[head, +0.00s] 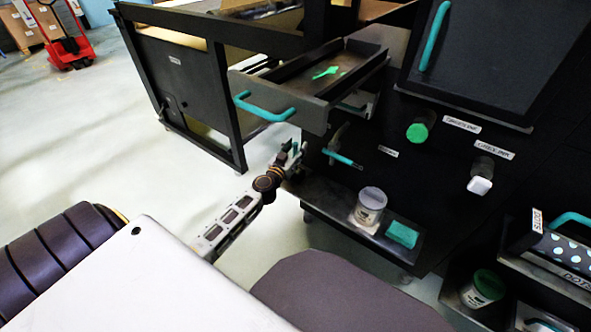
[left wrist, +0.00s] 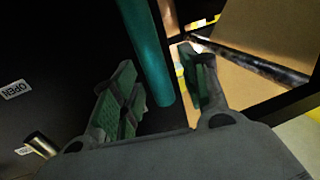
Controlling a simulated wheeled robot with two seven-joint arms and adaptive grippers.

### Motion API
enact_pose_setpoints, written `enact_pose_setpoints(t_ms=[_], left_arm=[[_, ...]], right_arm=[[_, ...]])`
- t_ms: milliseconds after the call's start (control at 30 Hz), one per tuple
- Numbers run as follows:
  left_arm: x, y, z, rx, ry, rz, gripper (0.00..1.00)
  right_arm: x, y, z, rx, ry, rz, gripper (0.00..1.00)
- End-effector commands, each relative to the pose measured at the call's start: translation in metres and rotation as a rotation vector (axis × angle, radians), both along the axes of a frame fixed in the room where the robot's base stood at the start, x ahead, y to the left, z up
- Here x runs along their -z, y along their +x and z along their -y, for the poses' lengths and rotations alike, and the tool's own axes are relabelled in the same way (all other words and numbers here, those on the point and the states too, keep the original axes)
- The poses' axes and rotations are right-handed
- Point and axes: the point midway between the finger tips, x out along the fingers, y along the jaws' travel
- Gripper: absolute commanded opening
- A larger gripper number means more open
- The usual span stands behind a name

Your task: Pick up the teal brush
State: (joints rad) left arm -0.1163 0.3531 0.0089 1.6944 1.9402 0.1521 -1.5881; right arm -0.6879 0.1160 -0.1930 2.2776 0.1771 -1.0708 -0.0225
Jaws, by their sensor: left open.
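A small bright green-teal item in the open drawer (head: 312,118), with a narrow handle and wider head, looks like the teal brush (head: 326,72). It lies flat on the drawer floor. My left gripper (head: 290,152) is below the drawer front, left of a lever with a teal grip (head: 342,158). The left wrist view shows its green-padded fingers (left wrist: 162,95) apart, with a teal bar (left wrist: 147,50) reaching down between them. I cannot tell which handle that bar is, or whether a finger touches it. The brush does not show there. My right gripper is not in view.
The drawer's teal handle (head: 263,108) sticks out above my gripper. Below, a shelf (head: 330,196) holds a white jar (head: 371,203) and a teal pad (head: 401,234). Green (head: 418,132) and white (head: 480,185) knobs protrude from the black panel. Open floor lies left.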

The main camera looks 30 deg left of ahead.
Motion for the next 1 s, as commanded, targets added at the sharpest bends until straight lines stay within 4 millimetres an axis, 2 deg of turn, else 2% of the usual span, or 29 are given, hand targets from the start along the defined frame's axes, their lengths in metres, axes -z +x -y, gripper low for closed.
enact_pose_setpoints(t_ms=[200,567,900,1000], left_arm=[[0.0,0.0029,-0.0004,0.0,0.001,0.0,0.44],[-0.0001,0.0027,-0.0004,0.0,0.001,0.0,0.44],[0.0,0.0027,-0.0004,0.0,0.001,0.0,0.01],[-0.0004,0.0028,-0.0004,0.0,0.001,0.0,0.0]], right_arm=[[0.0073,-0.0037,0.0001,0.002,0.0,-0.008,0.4],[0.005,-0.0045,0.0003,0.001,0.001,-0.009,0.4],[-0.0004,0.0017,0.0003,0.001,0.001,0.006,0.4],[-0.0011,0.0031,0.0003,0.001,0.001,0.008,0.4]])
